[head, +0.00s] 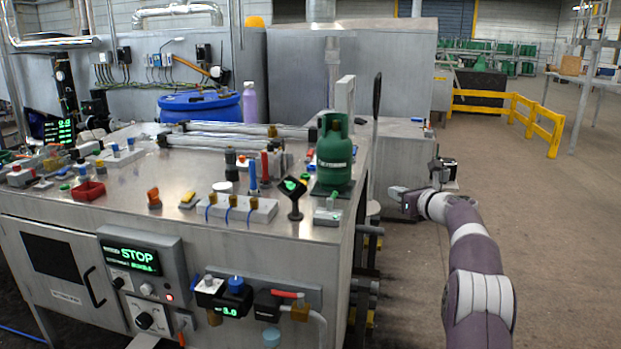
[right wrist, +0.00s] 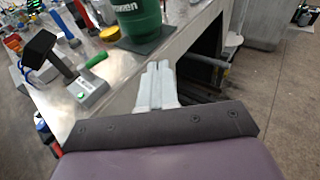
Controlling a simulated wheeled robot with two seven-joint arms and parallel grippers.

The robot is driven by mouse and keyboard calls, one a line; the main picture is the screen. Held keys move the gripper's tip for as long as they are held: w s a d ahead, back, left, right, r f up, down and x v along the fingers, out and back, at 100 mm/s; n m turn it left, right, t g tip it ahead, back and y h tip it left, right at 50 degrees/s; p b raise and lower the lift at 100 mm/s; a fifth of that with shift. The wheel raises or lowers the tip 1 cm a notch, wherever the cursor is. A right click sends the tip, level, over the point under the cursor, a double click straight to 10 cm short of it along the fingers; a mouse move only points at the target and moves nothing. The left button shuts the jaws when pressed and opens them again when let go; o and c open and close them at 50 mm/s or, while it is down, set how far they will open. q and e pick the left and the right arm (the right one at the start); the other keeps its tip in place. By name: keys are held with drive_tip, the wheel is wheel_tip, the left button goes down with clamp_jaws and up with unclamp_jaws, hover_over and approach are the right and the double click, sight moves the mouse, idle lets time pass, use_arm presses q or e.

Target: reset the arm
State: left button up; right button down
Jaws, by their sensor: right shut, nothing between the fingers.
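My right arm reaches in from the right in the head view. Its gripper (head: 394,190) is beside the right end of the metal bench (head: 130,195), apart from it and pointing toward it. In the right wrist view the two pale fingers of the right gripper (right wrist: 158,68) are together with nothing between them. A green gas cylinder (head: 334,155) stands upright at the bench's right end, left of the gripper. Its lower part shows in the right wrist view (right wrist: 140,20), beyond the fingertips, on a dark pad (right wrist: 148,45). My left gripper is not in view.
A black tilted stand (head: 295,198) and a block with a green handle (right wrist: 92,75) are near the bench edge. Pipe stubs (head: 369,230) stick out from the bench's right side. A yellow rail (head: 530,110) is far back. Open floor (head: 560,240) lies to the right.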

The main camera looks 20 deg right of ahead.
drive_tip(key=s+a+f+n+g, duration=0.1)
drive_tip(key=s+f+n+g, duration=0.1)
drive_tip(key=f+n, duration=0.4)
drive_tip(key=s+f+n+g, duration=0.3)
drive_tip(key=f, duration=0.5)
drive_tip(key=s+a+f+n+g+h, duration=0.1)
drive_tip(key=s+a+f+n+g, duration=0.2)
drive_tip(key=s+a+f+n, duration=0.35)
drive_tip(key=s+a+f+n+g, duration=0.3)
drive_tip(key=s+a+n+g, duration=0.1)
drive_tip(key=s+a+n, duration=0.5)
drive_tip(key=s+a+n+g, duration=0.1)
drive_tip(key=s+a+n, duration=0.25)
drive_tip(key=s, duration=0.35)
drive_tip(key=s+a+r+n+h, duration=0.1)
drive_tip(key=s+a+n, duration=0.25)
drive_tip(key=s, duration=0.35)
drive_tip(key=s+a+n+g, duration=0.1)
drive_tip(key=s+a+n, duration=0.2)
drive_tip(key=s+a, duration=0.3)
wheel_tip(320, 180, up, 18)
drive_tip(key=p, duration=1.8)
drive_tip(key=shift+s+d+r, duration=0.25)
drive_tip(key=shift+s+d, duration=0.1)
